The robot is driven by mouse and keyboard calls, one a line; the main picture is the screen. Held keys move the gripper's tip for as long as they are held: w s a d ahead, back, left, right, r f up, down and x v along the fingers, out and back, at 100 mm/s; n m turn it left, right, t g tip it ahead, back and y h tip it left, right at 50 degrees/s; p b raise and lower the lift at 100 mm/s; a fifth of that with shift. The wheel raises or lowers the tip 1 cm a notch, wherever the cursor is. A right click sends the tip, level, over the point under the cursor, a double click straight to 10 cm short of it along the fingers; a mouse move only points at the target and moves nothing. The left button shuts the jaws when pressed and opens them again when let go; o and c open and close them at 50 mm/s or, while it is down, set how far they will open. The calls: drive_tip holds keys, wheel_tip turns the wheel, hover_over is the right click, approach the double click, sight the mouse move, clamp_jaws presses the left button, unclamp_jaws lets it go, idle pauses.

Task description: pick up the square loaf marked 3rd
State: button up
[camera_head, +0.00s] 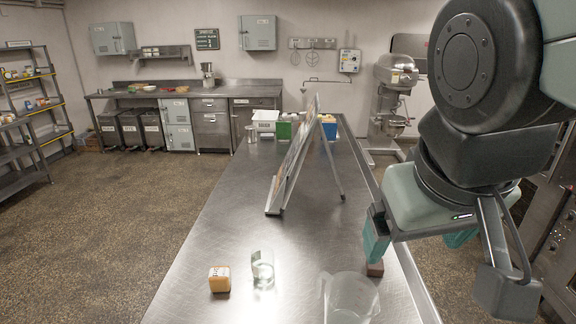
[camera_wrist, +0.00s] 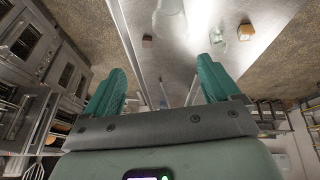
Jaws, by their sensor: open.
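A small orange-tan square loaf (camera_head: 219,282) with a pale top and dark lettering sits at the near left of the steel table; I cannot read the mark. It also shows at the upper right in the wrist view (camera_wrist: 245,32). A small brown block (camera_head: 375,269), perhaps another loaf, lies near the table's right edge, just below one fingertip in the head view. It shows in the wrist view (camera_wrist: 147,41) ahead of the fingers, with no label visible. My gripper (camera_head: 415,250) is open and empty by the table's right side, its teal fingers (camera_wrist: 162,66) apart.
A clear glass (camera_head: 262,268) stands just right of the orange loaf. A clear jug (camera_head: 350,298) stands at the near edge, between glass and brown block. A tilted board on legs (camera_head: 292,160) stands mid-table. Containers (camera_head: 284,130) are at the far end. The table's left middle is bare.

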drive_tip(key=w+f+n+g+h, duration=0.1)
drive_tip(key=w+f+n+h, duration=0.5)
drive_tip(key=w, duration=0.5)
drive_tip(key=w+a+f+n+t+h, duration=0.2)
drive_tip(key=w+a+f+n+t, duration=0.2)
drive_tip(key=w+a+f+n, duration=0.45)
drive_tip(key=n+t+y, duration=0.6)
drive_tip(key=n+y, duration=0.1)
drive_tip(key=n, duration=1)
approach(221, 271)
drive_tip(key=w+d+r, duration=0.4)
drive_tip(key=d+r, duration=0.2)
drive_tip(key=s+a+f+n+y, duration=0.1)
drive_tip(key=f, duration=0.1)
drive_tip(key=s+a+f+n+y, duration=0.1)
drive_tip(key=a+f, duration=0.1)
drive_tip(key=s+a+f+n+y, duration=0.1)
drive_tip(key=f+n, duration=0.1)
drive_tip(key=shift+a+f, duration=0.15)
drive_tip(key=shift+a, duration=0.1)
drive_tip(key=x, duration=0.4)
drive_tip(key=shift+w+a+f, duration=0.15)
drive_tip(key=shift+a+f, duration=0.05)
drive_tip(key=shift+f, duration=0.15)
drive_tip(key=shift+x, duration=3.1)
drive_tip(key=shift+d+f, duration=0.1)
drive_tip(key=shift+f, duration=0.05)
drive_tip(key=shift+c, duration=0.3)
